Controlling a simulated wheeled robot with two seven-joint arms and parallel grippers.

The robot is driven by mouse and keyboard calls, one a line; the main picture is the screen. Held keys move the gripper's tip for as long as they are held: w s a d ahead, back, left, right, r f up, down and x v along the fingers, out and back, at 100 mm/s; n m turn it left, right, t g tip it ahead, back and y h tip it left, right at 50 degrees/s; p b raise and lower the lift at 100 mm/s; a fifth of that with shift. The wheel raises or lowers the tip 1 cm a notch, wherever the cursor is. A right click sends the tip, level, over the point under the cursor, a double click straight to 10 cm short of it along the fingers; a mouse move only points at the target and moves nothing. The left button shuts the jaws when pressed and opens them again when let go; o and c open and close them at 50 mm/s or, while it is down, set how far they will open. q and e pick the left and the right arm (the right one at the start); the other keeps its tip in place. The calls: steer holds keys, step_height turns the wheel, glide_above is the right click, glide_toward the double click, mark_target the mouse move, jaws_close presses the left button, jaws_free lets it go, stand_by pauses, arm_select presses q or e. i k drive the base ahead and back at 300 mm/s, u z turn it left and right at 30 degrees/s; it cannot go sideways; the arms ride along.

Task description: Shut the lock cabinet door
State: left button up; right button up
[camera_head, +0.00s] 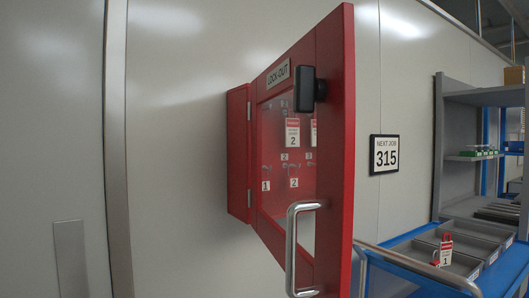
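The red lock cabinet (238,150) is mounted on the pale wall, hinged on its left side. Its red door (334,150) stands open, swung out toward me, with a clear window, a "LOCK-OUT" label (278,75) and a black latch block (305,89) near the top. A silver bar handle (292,248) is at the door's lower part. Through the window I see numbered hooks and red-and-white tags (292,132). Neither of my grippers shows in the head view.
A "NEXT JOB 315" sign (385,154) hangs on the wall to the right. A metal post (116,150) runs up the wall at left.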

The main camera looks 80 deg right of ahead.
mark_target(330, 47)
steer(key=z, duration=2.6)
steer(key=i, duration=0.5)
steer(key=k, duration=0.5)
steer(key=z, duration=1.75)
steer(key=k, duration=0.9)
steer(key=u, duration=1.5)
